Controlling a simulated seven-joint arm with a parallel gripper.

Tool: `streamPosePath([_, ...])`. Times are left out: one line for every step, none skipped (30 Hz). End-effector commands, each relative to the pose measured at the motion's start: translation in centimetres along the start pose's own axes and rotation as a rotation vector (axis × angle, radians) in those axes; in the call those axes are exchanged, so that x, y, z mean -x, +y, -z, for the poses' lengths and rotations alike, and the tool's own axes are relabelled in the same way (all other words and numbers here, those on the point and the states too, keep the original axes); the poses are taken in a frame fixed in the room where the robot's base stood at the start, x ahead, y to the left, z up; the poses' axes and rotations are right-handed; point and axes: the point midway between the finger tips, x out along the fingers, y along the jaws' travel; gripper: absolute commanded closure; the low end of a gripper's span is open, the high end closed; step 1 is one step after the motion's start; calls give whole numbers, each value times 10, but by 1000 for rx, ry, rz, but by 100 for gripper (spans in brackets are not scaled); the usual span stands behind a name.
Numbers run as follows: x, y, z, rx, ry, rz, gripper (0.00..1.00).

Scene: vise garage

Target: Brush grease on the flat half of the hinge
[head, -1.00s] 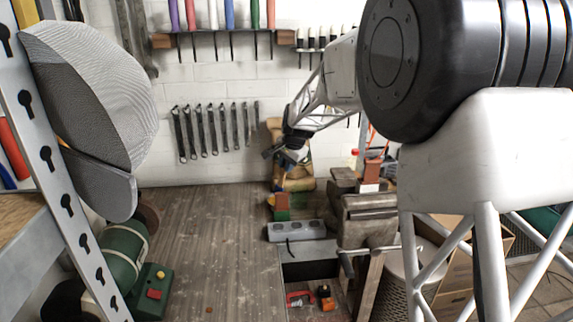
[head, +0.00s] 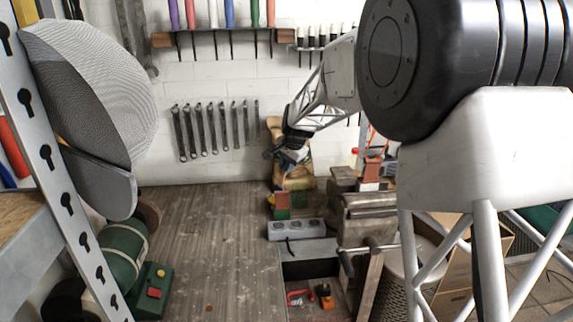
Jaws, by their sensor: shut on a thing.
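My gripper (head: 289,156) hangs at the far end of the bench, in front of tan wooden shapes (head: 298,176). It is small and dark in the head view. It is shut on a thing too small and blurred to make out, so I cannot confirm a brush. I cannot make out the hinge or its flat half. A metal vise (head: 370,218) stands at the right of the bench, to the right of and nearer than the gripper. Whether it holds anything is unclear.
A grey block with round recesses (head: 296,229) and small red and green items (head: 282,206) lie below the gripper. A green bench grinder (head: 124,252) is at the left. The middle bench top (head: 220,235) is clear.

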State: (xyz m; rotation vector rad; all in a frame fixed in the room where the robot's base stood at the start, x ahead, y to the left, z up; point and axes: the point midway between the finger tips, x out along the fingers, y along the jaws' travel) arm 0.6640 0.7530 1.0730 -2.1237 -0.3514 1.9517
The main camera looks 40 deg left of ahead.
Motion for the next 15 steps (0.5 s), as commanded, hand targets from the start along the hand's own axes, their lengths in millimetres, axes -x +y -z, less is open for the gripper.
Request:
streamPosePath([0,0,0,0,0,0,100])
streamPosePath([-1,0,0,0,0,0,100])
streamPosePath([-1,0,0,0,0,0,100])
streamPosePath([-1,0,0,0,0,0,100])
streamPosePath([-1,0,0,0,0,0,100])
streamPosePath([-2,1,0,0,0,0,100])
streamPosePath([-2,1,0,0,0,0,100])
streamPosePath([-2,1,0,0,0,0,100])
streamPosePath([-3,1,0,0,0,0,100])
streamPosePath([-3,1,0,0,0,0,100])
streamPosePath([-3,1,0,0,0,0,100])
streamPosePath([-3,1,0,0,0,0,100])
streamPosePath([-4,1,0,0,0,0,100])
streamPosePath([-4,1,0,0,0,0,100])
streamPosePath([-4,1,0,0,0,0,100])
